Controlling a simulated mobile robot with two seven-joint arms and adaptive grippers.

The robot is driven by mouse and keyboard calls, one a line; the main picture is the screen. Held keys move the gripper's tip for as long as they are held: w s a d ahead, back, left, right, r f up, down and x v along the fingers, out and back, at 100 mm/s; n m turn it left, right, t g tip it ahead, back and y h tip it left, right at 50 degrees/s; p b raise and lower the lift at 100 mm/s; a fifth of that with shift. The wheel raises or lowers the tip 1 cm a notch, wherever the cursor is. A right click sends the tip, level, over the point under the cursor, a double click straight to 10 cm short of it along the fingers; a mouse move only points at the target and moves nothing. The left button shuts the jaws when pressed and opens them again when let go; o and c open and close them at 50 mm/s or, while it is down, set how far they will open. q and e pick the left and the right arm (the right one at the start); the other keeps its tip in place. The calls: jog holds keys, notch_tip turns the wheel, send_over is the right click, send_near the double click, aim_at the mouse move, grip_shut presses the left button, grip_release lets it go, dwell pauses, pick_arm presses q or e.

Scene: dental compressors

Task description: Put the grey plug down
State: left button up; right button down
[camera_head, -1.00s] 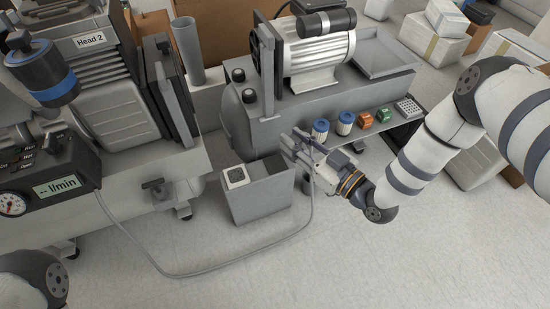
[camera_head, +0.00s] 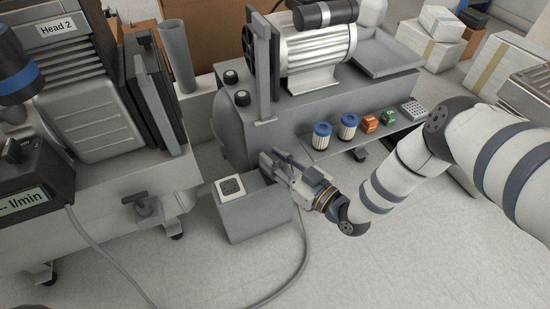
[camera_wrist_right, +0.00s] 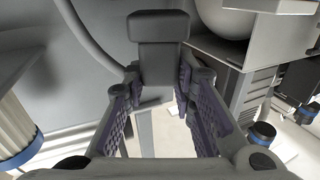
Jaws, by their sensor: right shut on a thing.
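My right gripper (camera_head: 272,163) is at the right end of the grey box (camera_head: 250,218), just above or behind its top edge. In the right wrist view the same gripper (camera_wrist_right: 160,88) has its padded fingers shut on a dark grey plug (camera_wrist_right: 159,53) with a wide block-shaped head. The plug is hard to make out in the head view. A white plate with a dark socket face (camera_head: 231,187) sits on the box's left top. My left gripper is not in view.
A grey hose (camera_head: 300,240) runs along the floor near the box. Behind stands a compressor (camera_head: 318,55). Two blue-topped filters (camera_head: 322,135), an orange block (camera_head: 368,122) and a green block (camera_head: 388,116) stand on a shelf to the right.

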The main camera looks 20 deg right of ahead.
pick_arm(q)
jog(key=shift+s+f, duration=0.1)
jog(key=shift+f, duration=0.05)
pick_arm(e)
jog(key=shift+f, duration=0.35)
jog(key=c, duration=1.3)
grip_release()
jog(key=shift+c, duration=0.2)
jog(key=shift+r, duration=0.1)
jog(key=shift+s+d+r+p, duration=0.35)
jog(key=shift+s+r+p, duration=0.25)
jog(key=shift+s+r, duration=0.1)
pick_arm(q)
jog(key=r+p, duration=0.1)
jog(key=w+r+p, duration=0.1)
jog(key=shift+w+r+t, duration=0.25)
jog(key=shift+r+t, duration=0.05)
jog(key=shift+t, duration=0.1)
pick_arm(e)
jog(key=v, duration=1)
jog(key=shift+s+f, duration=0.25)
